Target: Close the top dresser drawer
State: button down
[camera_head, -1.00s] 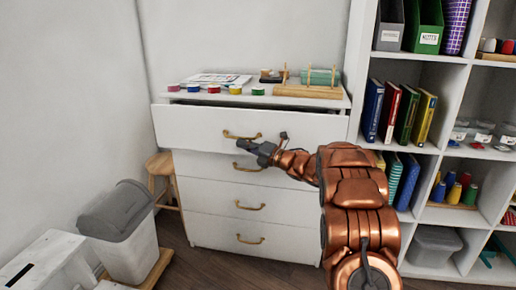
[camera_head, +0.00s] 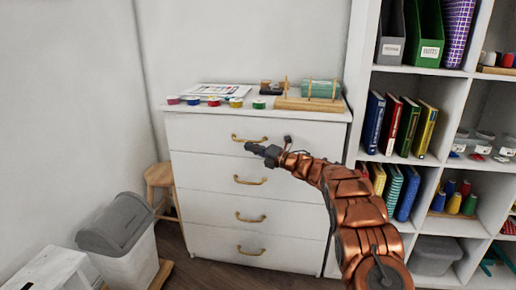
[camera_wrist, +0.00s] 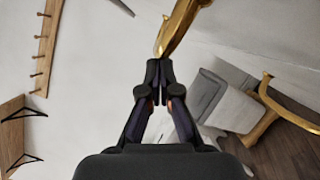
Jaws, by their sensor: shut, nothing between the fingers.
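The white dresser (camera_head: 205,175) has several stacked drawers with gold handles. Its top drawer (camera_head: 200,135) sits flush with the drawers below, with no gap seen under the dresser top. The top drawer's handle (camera_head: 249,139) is at the middle of its front. My gripper (camera_head: 247,147) is shut and empty, just below that handle. In the wrist view, the closed fingertips (camera_wrist: 158,64) are right beside a gold handle (camera_wrist: 178,28); I cannot tell whether they touch it.
Tape rolls (camera_head: 214,101), papers (camera_head: 213,90) and a wooden spool rack (camera_head: 309,104) lie on the dresser top. A grey-lidded bin (camera_head: 122,235) and a wooden stool (camera_head: 160,178) stand to the left. A shelf unit (camera_head: 362,90) stands at the right.

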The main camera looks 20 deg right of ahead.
jog(key=shift+w+d+r, duration=0.25)
jog(key=shift+d, duration=0.1)
dwell(0.3)
jog(key=shift+f, duration=0.1)
